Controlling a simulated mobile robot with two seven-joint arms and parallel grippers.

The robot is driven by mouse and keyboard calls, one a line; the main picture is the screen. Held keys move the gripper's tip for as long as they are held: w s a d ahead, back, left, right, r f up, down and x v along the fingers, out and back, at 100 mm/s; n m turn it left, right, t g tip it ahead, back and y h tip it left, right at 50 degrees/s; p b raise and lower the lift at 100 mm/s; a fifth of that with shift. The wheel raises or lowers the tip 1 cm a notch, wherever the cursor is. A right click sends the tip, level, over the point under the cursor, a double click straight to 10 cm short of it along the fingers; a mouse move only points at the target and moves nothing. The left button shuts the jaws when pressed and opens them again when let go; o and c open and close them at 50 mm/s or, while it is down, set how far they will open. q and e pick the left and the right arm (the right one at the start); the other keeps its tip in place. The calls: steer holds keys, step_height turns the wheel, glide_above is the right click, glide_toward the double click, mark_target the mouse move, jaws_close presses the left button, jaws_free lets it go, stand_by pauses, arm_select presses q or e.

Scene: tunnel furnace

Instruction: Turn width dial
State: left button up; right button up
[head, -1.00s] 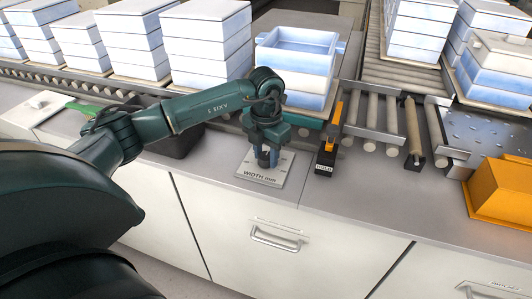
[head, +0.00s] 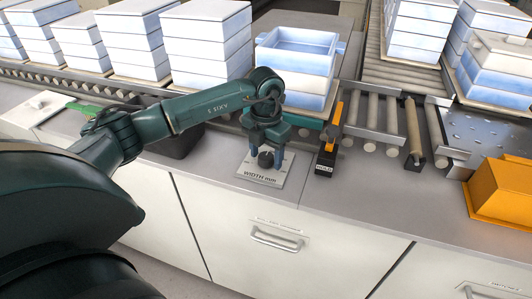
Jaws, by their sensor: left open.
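The width dial (head: 266,160) is a dark round knob on a light plate labelled WIDTH mm (head: 262,177), on the grey counter near the middle of the head view. My left gripper (head: 268,153) points down over the dial. Its fingers are apart, one on each side of the knob. I cannot tell whether either finger touches it. The scale marks on the plate are too small to read. My right gripper is not in view.
An orange and black HOLD lever (head: 329,146) stands just right of the dial plate. Stacked white and blue boxes (head: 208,42) and a roller conveyor (head: 375,112) lie behind. An orange box (head: 500,190) sits at the right. The counter front is clear.

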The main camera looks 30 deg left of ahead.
mark_target(266, 156)
arm_select(q)
step_height(266, 156, up, 13)
steer(key=b, duration=0.1)
stand_by(0.5)
stand_by(0.4)
